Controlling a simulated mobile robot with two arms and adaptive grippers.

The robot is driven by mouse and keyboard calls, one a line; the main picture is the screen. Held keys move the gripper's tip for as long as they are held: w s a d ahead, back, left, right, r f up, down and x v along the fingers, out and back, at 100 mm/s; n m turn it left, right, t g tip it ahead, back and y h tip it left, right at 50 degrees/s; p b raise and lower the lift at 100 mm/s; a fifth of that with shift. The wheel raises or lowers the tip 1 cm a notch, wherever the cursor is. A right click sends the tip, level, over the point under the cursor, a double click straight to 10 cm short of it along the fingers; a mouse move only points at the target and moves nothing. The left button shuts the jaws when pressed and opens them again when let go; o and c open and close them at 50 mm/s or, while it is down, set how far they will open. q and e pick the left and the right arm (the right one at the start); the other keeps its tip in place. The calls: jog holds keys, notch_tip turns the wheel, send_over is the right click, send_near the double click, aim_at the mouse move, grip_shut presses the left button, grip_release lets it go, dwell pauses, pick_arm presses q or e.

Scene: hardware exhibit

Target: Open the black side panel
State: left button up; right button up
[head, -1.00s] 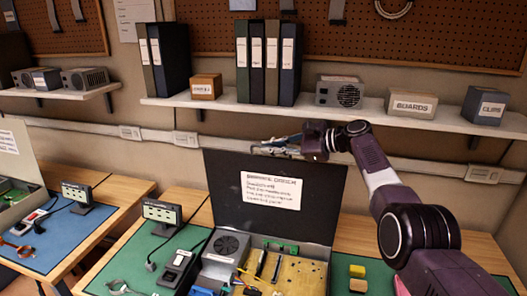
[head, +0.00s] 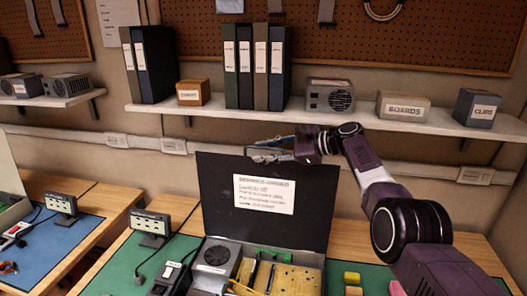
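The black side panel (head: 267,231) stands upright at the back of an open computer case (head: 300,279) on the workbench. A white printed sheet (head: 264,194) is on the panel's face. The case shows a fan unit and a yellowish board inside. My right gripper (head: 262,151) is at the panel's top edge, reaching in from the right. Its fingers are small and partly overlap the edge, so I cannot tell whether they are open or touch the panel. My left gripper is not in view.
A shelf (head: 240,114) with binders and labelled boxes runs along the wall behind the panel. A small display stand (head: 150,226) and a black device (head: 170,278) sit left of the case. Yellow blocks (head: 352,279) lie on the green mat to the right.

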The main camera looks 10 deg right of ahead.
jog(key=shift+r, duration=0.15)
jog(key=shift+s, duration=0.1)
jog(key=v, duration=1.1)
jog(key=shift+d, duration=0.45)
jog(key=shift+r, duration=0.1)
